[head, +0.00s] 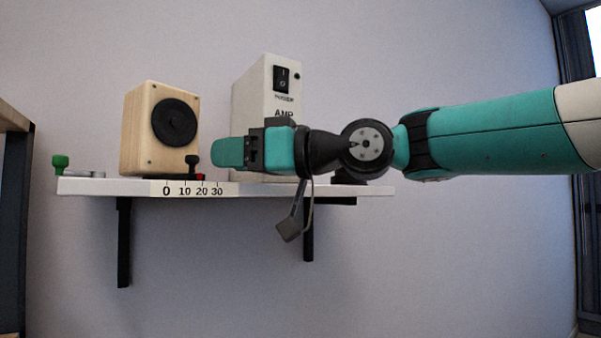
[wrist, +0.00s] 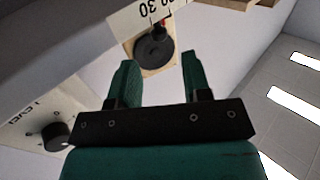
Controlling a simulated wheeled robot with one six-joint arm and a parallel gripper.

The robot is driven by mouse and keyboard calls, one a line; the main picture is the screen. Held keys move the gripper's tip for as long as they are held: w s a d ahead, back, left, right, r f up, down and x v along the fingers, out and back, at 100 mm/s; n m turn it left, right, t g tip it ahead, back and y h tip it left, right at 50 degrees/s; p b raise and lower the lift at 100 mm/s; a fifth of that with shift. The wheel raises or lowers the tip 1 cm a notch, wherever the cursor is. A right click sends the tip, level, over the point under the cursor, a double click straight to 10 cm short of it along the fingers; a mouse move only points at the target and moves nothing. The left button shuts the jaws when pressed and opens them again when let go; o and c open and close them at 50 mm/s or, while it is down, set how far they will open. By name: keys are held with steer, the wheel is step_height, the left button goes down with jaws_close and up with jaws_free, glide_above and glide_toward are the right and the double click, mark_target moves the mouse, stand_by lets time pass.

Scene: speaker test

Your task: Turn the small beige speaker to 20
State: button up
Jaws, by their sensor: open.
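The small beige speaker (head: 135,130) stands upright on the left part of a white wall shelf, its round black cone (head: 175,122) turned partly to the right. A printed scale (head: 193,189) on the shelf's front edge reads 0, 10, 20, 30. A small red piece (head: 200,177) with a black upright knob (head: 192,160) sits by the speaker's base, near 20; its exact reading is unclear. My gripper (head: 228,152) points left, open and empty, right of the speaker and apart from it. In the wrist view the speaker (wrist: 173,66) shows beyond the open fingers (wrist: 159,62).
A white amp box (head: 252,105) with a power switch stands behind my gripper. Its level knob (wrist: 55,136) shows in the wrist view. A green knob (head: 60,162) is at the shelf's left end. A grey plug-like piece (head: 289,229) hangs below my gripper, in front of the shelf (head: 90,187).

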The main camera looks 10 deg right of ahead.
steer(key=b+v, duration=0.3)
steer(key=v, duration=0.7)
